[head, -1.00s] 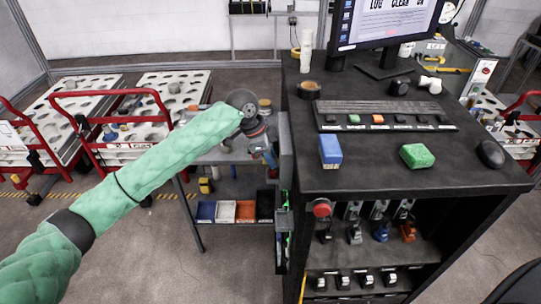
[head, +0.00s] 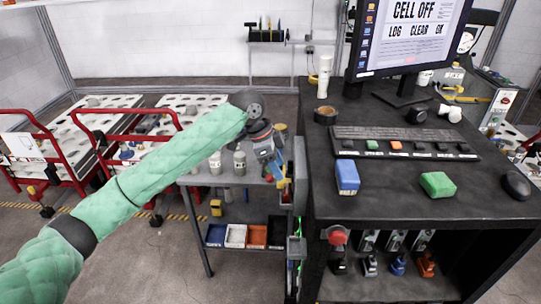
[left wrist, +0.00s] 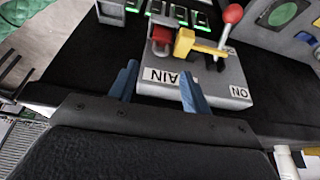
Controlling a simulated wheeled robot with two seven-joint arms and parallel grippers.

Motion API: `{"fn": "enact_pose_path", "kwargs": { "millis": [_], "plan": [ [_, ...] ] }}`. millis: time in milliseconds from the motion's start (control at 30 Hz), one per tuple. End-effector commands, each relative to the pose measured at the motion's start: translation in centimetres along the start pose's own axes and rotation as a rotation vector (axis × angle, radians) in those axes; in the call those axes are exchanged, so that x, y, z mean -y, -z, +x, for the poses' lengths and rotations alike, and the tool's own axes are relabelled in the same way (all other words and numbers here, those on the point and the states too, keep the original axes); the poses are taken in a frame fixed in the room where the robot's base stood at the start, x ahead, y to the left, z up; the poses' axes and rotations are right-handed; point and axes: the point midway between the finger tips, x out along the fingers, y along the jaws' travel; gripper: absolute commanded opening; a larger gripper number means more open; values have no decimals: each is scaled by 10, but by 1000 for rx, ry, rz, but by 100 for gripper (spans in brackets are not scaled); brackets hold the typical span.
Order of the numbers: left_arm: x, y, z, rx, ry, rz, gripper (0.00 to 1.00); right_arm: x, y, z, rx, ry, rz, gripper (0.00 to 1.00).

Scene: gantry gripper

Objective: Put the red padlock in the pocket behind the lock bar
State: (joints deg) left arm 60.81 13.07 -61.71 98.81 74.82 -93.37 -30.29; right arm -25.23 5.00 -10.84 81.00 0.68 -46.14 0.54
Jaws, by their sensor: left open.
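In the left wrist view a small red block that looks like the red padlock (left wrist: 162,35) sits at a grey switch box (left wrist: 225,72), left of a yellow bar (left wrist: 197,46) that looks like the lock bar. I cannot tell whether the padlock is in a pocket or how it is held. The box's labels appear upside down. My left gripper (left wrist: 160,88) is open, its blue fingers apart with nothing between them, short of the box. In the head view my left gripper (head: 272,164) is beside the left side of the black desk. My right gripper is not in view.
A lever with a red ball (left wrist: 232,14) rises from the switch box. The black desk (head: 400,202) carries a blue block (head: 347,177), a green block (head: 437,185), a keyboard and a monitor. A grey shelf cart (head: 235,200) with small bins stands left of the desk.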

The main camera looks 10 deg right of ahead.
Motion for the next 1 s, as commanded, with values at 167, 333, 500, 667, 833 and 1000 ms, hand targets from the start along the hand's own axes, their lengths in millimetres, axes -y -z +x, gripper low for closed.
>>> {"fn": "enact_pose_path", "kwargs": {
  "millis": [167, 333, 500, 667, 833, 1000],
  "plan": [
    [0, -1, -29, 0, 1, 1, 48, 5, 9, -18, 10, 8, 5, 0],
    [0, 0, -49, 0, 0, 1, 48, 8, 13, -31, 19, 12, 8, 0],
    [0, 0, -56, 1, -1, 0, 48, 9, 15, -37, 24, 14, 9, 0],
    [0, 0, -57, 0, -1, 0, 48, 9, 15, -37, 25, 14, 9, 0],
    [2, -3, -49, -15, 3, -19, 48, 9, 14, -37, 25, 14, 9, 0],
    [12, -19, -12, -78, 29, -111, 48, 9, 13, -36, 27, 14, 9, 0]
  ]
}}
